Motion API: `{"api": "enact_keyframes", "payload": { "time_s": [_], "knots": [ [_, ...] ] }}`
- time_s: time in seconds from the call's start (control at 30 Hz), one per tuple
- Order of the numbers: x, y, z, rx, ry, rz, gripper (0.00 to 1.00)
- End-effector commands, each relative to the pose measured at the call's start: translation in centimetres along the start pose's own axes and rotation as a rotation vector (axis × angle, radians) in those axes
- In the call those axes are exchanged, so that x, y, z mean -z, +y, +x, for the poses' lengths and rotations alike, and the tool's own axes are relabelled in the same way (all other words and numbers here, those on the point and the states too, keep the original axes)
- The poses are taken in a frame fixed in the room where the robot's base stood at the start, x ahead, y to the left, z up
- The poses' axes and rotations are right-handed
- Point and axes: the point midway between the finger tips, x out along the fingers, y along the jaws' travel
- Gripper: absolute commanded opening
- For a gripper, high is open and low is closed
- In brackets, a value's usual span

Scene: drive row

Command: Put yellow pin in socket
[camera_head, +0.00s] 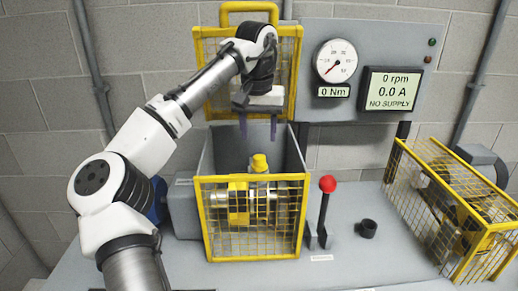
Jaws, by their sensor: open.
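A yellow pin-like piece with a rounded top (259,163) stands above the shaft coupling, inside the yellow mesh guard. Its lower end is hidden. A short black hollow cylinder (368,229), which looks like the socket, is on the grey bench to the right of the red-knobbed lever. My gripper (258,128) is open and empty, pointing down. Its two dark fingers are apart, above the yellow piece and clear of it in the picture.
The front mesh guard (254,255) and grey side panels enclose the coupling (240,203). A raised yellow mesh panel stands behind my gripper. The red-knobbed lever (326,205) stands beside the guard. Another mesh cage (455,205) is at right. The bench around the black cylinder is clear.

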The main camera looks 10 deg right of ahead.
Motion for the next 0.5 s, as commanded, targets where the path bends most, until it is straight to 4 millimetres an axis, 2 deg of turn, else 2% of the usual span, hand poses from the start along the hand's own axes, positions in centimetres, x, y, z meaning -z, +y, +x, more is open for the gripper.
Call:
{"api": "enact_keyframes", "payload": {
  "time_s": [0.2, 0.33, 0.5],
  "knots": [
    [0.0, 0.0, -3.7, 0.000, 0.000, -0.001, 0.51],
    [0.0, 0.0, -4.7, 0.000, 0.000, 0.000, 0.51],
    [0.0, 0.0, -4.9, 0.000, -0.001, 0.001, 0.51]
  ]
}}
